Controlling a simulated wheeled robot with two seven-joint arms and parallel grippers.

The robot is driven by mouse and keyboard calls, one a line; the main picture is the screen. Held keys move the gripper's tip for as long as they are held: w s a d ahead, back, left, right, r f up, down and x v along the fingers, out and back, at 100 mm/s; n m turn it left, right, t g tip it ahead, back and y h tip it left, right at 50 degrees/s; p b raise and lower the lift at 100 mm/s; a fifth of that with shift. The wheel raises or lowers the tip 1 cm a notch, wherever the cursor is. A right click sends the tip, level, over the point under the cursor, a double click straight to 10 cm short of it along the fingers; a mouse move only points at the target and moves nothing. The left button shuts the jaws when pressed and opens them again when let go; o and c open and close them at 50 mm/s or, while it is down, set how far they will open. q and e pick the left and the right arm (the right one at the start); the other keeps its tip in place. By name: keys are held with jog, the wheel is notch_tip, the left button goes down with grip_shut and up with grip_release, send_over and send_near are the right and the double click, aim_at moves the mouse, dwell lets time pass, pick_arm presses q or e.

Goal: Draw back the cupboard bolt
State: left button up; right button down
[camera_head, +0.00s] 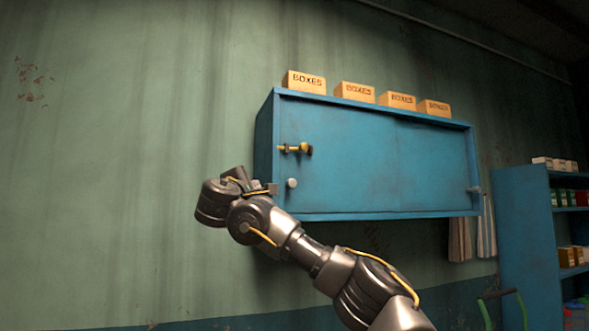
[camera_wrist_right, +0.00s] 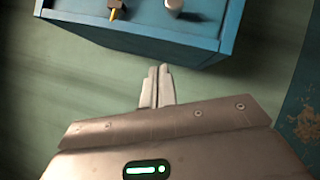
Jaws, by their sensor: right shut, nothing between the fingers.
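The blue wall cupboard (camera_head: 380,165) has a closed front with sliding-looking panels. A yellow bolt with a dark end (camera_head: 295,148) lies sideways near its upper left edge. It also shows at the top of the right wrist view (camera_wrist_right: 116,10). A pale round knob (camera_head: 292,183) sits below the bolt; in the right wrist view it is the knob (camera_wrist_right: 174,5) beside the bolt. My right gripper (camera_head: 270,188) is by the cupboard's lower left corner, below the bolt and left of the knob. Its fingers (camera_wrist_right: 158,72) are shut, empty and apart from the bolt. My left gripper is out of view.
Several cardboard boxes (camera_head: 360,92) stand on top of the cupboard. A second small handle (camera_head: 474,189) is at its right end. A blue shelf unit (camera_head: 530,230) with goods stands at the right. The green wall (camera_head: 120,120) on the left is clear.

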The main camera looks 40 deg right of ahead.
jog(key=s+d+r+m+g+h, duration=0.1)
jog(key=s+r+h, duration=0.1)
jog(key=s+r, duration=0.3)
jog(key=shift+d+r+m+g, duration=0.15)
jog(key=shift+r+m+g, duration=0.15)
jog(key=shift+r, duration=0.15)
jog(key=p, duration=0.7)
send_near(300, 150)
jog(key=w, duration=0.4)
jog(key=d+p, duration=0.1)
jog(key=d+r+p, duration=0.1)
jog(key=d, duration=0.1)
jog(key=d+r+p, duration=0.1)
jog(key=shift+s+d, duration=0.15)
jog(key=shift+d, duration=0.05)
jog(key=shift+s+d, duration=0.15)
jog(key=shift+d, duration=0.1)
